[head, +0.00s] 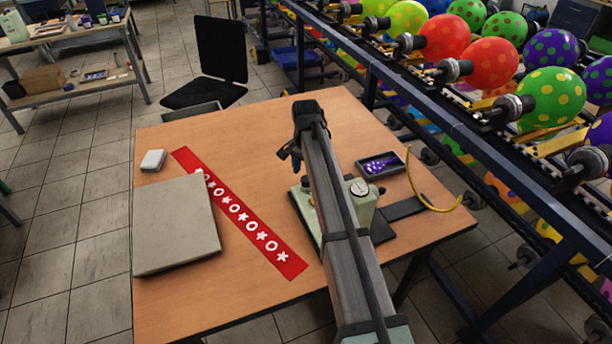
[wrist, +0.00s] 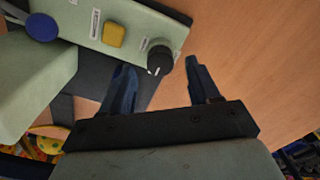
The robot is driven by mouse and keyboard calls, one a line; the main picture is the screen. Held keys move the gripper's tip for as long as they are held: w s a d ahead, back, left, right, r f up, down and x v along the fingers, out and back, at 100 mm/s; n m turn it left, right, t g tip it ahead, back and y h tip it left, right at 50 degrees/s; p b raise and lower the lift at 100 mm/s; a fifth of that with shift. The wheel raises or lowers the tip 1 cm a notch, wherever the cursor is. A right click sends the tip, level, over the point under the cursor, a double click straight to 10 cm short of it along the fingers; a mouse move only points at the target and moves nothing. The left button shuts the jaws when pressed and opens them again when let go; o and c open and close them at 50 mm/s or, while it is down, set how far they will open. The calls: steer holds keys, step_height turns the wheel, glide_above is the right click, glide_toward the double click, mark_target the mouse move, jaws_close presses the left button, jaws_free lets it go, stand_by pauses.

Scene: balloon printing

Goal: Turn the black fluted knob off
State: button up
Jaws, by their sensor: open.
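The black fluted knob (wrist: 160,58) sits on the front panel of a pale green device (wrist: 85,25) in the wrist view, with a white mark on its edge. My gripper (wrist: 158,68) is open, and the knob lies between its fingertips, nearer the left finger. I cannot tell whether a finger touches it. In the head view my gripper (head: 291,155) is over the table, beside the pale green device (head: 357,205). There my arm covers much of the device, and the knob is hidden.
A yellow button (wrist: 115,35) and a blue round part (wrist: 42,27) are near the knob. A red printed banner (head: 265,240) and a grey slab (head: 175,225) lie left on the wooden table (head: 240,125).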

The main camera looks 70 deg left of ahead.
mark_target(306, 181)
steer(key=shift+f, duration=1.25)
steer(key=shift+c, duration=0.4)
steer(key=c, duration=1)
steer(key=shift+o, duration=0.2)
